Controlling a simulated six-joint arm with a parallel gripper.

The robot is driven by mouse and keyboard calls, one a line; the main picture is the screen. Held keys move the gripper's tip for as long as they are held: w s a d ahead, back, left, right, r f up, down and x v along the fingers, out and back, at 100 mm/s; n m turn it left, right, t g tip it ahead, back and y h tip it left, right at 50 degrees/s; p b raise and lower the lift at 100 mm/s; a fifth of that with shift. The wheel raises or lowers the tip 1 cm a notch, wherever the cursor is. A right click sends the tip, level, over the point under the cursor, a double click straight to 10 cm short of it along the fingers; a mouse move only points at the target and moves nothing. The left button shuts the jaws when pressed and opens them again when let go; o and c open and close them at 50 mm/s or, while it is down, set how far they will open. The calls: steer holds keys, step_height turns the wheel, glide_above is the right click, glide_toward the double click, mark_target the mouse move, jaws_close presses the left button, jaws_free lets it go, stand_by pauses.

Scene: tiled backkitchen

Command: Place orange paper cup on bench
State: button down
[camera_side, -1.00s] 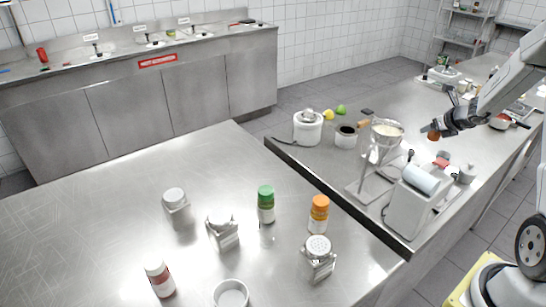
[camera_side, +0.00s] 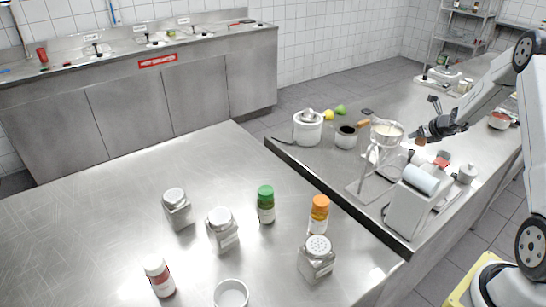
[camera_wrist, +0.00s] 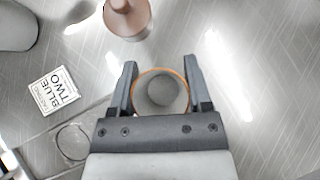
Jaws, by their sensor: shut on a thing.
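My gripper (camera_side: 426,132) is above the right-hand metal bench (camera_side: 400,102) in the side view, right of the funnel on its stand. It is shut on the orange paper cup (camera_side: 421,141), which shows small and dark orange at the fingertips. In the wrist view the gripper (camera_wrist: 160,68) has one finger on each side of the cup (camera_wrist: 160,92). I look down into the cup's grey inside, with its orange rim around it. The cup's outer wall is mostly hidden, and I cannot tell its height above the bench.
The wrist view shows a BLUE TWO label (camera_wrist: 54,90), a brownish vessel (camera_wrist: 127,18) and a grey round object (camera_wrist: 17,25). The funnel (camera_side: 387,132), a white machine (camera_side: 410,203) and pots stand on the right bench. Jars (camera_side: 266,204) stand on the near table.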

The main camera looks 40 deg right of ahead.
mark_target(416, 143)
steer(key=shift+w+d+f, duration=0.15)
steer(key=shift+w+f, duration=0.05)
steer(key=shift+f, duration=1.55)
steer(key=shift+f, duration=0.2)
jaws_free()
steer(key=shift+r, duration=0.1)
steer(key=shift+s+r, duration=0.3)
steer(key=shift+r, duration=0.15)
steer(key=shift+v, duration=5.55)
